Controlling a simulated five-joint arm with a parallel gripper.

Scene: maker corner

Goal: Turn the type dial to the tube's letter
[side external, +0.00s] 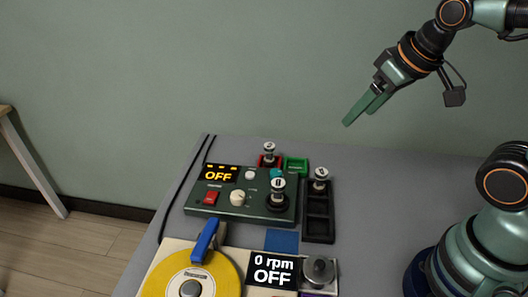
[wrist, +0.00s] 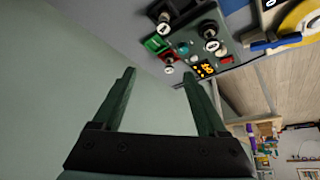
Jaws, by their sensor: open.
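A dark green tester box (side external: 240,211) stands on the grey table. Its screen (side external: 218,174) reads OFF. A cream dial (side external: 238,198) with a pointer mark is on its front part; its setting is too small to read. A tube (side external: 278,186) stands upright in the black socket at the box's right; its white tag bears a round mark I cannot read surely. My gripper (side external: 358,117) is open and empty, high above and right of the box. In the wrist view my gripper (wrist: 158,75) has its fingers apart, with the box (wrist: 212,48) beyond them.
Other tubes stand in a red tray (side external: 262,162) and a black rack (side external: 319,226). A green tray (side external: 296,164) looks empty. A red switch (side external: 211,198) is on the box. In front are a yellow disc (side external: 215,280), blue arm (side external: 205,240) and 0 rpm screen (side external: 272,270).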

